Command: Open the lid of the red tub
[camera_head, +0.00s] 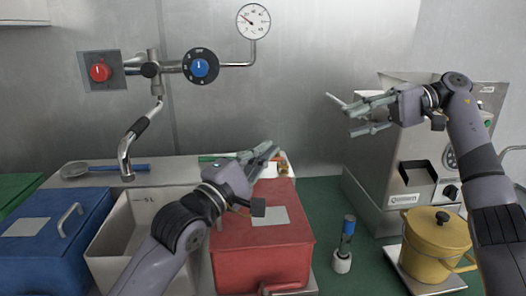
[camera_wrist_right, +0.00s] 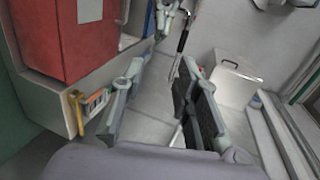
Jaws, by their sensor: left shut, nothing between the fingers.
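The red tub (camera_head: 262,262) stands at the front middle in the head view, with its lid down and a pale label on top. A red handle shows at its front bottom edge. A red box in the right wrist view (camera_wrist_right: 70,40), at the upper left, looks like the same tub. My left gripper (camera_head: 268,152) is shut and empty over the back of the tub, and its forearm hides the tub's left side. My right gripper (camera_head: 348,116) is open and empty, raised in front of the steel grinder, right of the tub; its spread fingers show in the wrist view (camera_wrist_right: 160,105).
A blue tub (camera_head: 50,245) and an open pale bin (camera_head: 125,235) stand left. A blue-topped brush (camera_head: 346,240) stands right of the red tub. A yellow pot (camera_head: 437,240) stands before the steel grinder (camera_head: 405,165). Green counter (camera_head: 320,205) is bare behind the brush.

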